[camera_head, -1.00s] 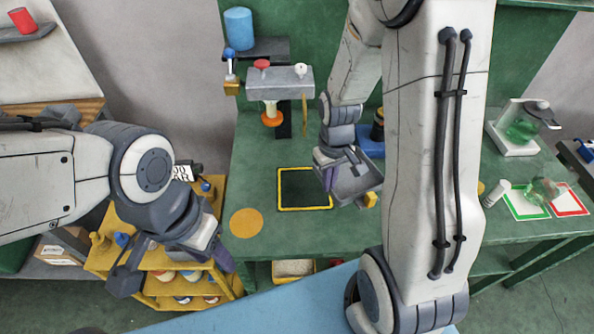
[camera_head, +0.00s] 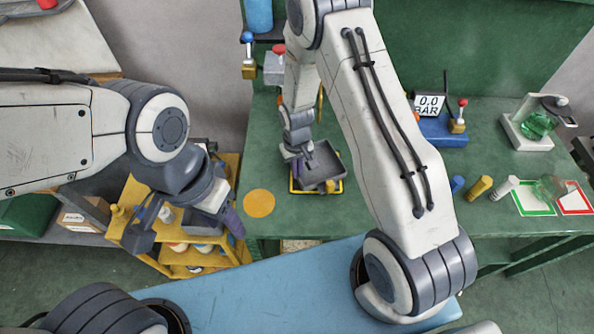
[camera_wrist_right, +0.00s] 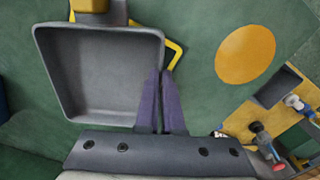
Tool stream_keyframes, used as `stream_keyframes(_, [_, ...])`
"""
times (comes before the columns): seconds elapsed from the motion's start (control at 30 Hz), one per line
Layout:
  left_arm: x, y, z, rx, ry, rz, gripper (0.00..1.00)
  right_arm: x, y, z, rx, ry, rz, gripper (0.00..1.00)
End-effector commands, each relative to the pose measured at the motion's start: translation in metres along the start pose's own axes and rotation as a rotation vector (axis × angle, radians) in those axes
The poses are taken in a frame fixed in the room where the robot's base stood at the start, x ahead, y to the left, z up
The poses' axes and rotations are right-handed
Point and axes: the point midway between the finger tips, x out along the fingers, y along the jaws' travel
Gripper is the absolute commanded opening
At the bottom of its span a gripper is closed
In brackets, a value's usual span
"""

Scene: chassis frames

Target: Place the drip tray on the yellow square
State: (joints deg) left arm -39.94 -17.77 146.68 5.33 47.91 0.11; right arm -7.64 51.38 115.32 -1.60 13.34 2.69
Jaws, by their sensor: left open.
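The drip tray (camera_head: 325,168) is a grey, shallow, square tray with a raised rim. It also shows in the right wrist view (camera_wrist_right: 100,75). My right gripper (camera_head: 304,166) is closed on one side wall of the tray; its purple fingers show in the right wrist view (camera_wrist_right: 162,105). The tray is over the yellow square (camera_head: 296,188), an outline on the green bench, and covers most of it. Part of the outline shows beside the tray in the right wrist view (camera_wrist_right: 176,54). I cannot tell whether the tray touches the bench. My left gripper (camera_head: 188,228) is open and empty near the yellow shelf.
An orange disc (camera_head: 259,203) lies on the bench left of the tray. A blue gauge unit (camera_head: 440,130), small cylinders (camera_head: 479,187) and green and red framed cards (camera_head: 530,200) are to the right. A yellow shelf cart (camera_head: 228,170) stands at left.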

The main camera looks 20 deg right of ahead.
Motion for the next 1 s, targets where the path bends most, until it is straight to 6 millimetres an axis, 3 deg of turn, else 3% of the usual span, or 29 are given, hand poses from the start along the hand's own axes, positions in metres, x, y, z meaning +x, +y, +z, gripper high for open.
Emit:
stream_keyframes(0.2, [-0.008,0.001,0.0,0.002,0.0,0.0,0.5,0.016,0.0,0.0,0.0,0.001,0.0,0.0])
stream_keyframes(0.57, [-0.003,0.0,0.0,0.001,0.0,0.0,0.5,0.022,0.0,0.0,0.001,0.001,0.0,0.0])
stream_keyframes(0.6, [-0.004,0.0,0.0,0.001,0.0,0.0,0.5,0.02,0.0,0.0,0.001,0.001,0.0,0.2])
stream_keyframes(0.63, [-0.004,0.0,0.0,0.001,0.0,0.0,0.5,0.02,0.0,0.0,0.001,0.001,0.0,0.31])
stream_keyframes(0.67, [-0.004,0.0,0.0,0.001,0.0,0.0,0.5,0.02,0.0,0.0,0.001,0.001,0.0,0.34])
stream_keyframes(1.0, [-0.007,0.001,0.0,0.001,0.0,0.0,0.5,0.017,0.0,0.0,0.001,0.001,0.0,0.34])
